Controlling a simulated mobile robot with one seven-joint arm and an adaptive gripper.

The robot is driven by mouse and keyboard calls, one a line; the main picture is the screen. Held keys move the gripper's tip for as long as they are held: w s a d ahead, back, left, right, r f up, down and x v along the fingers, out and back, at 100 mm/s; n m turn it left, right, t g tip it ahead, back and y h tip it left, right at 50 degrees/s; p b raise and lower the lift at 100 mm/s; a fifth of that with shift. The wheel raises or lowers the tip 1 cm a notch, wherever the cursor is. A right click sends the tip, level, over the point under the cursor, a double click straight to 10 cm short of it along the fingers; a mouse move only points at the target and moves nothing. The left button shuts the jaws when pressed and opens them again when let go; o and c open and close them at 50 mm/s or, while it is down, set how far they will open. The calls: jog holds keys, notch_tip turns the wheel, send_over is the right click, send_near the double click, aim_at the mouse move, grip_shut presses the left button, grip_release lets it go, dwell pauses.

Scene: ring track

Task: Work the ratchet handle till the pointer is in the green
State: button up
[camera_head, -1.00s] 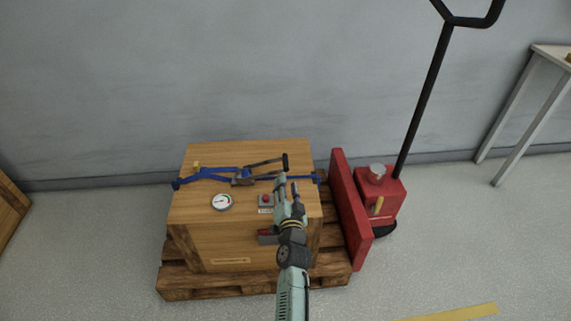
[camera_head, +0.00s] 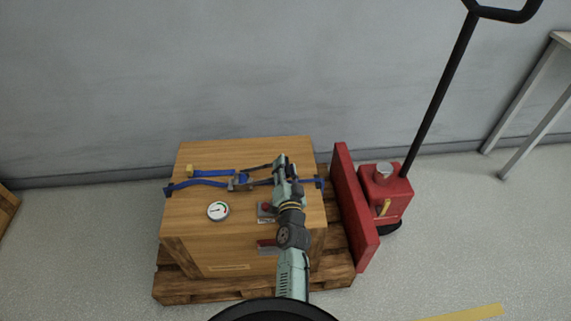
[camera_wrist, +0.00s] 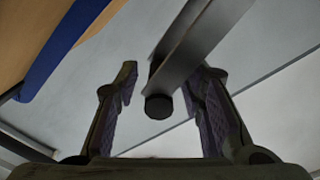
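The blue ratchet strap (camera_head: 203,183) runs across the top of the wooden crate (camera_head: 195,240), with its metal ratchet (camera_head: 240,181) near the middle. The dark ratchet handle (camera_head: 258,168) points right from it, toward my gripper (camera_head: 281,160). In the wrist view, the grey handle (camera_wrist: 203,40) and its dark round end (camera_wrist: 158,106) lie between the fingers of my open gripper (camera_wrist: 165,95). The left finger is clear of it; the right one looks close, contact unclear. The round gauge (camera_head: 218,211) has a coloured arc at its right; its pointer is too small to read surely.
A red box-like button unit (camera_head: 265,210) sits on the crate beside my arm. A red pallet jack (camera_head: 385,190) with a tall black handle stands right of the wooden pallet (camera_head: 185,288). A grey wall is behind; a table (camera_head: 540,100) stands far right.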

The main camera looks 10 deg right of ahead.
jog(key=shift+c, duration=0.5)
grip_shut()
dwell(0.3)
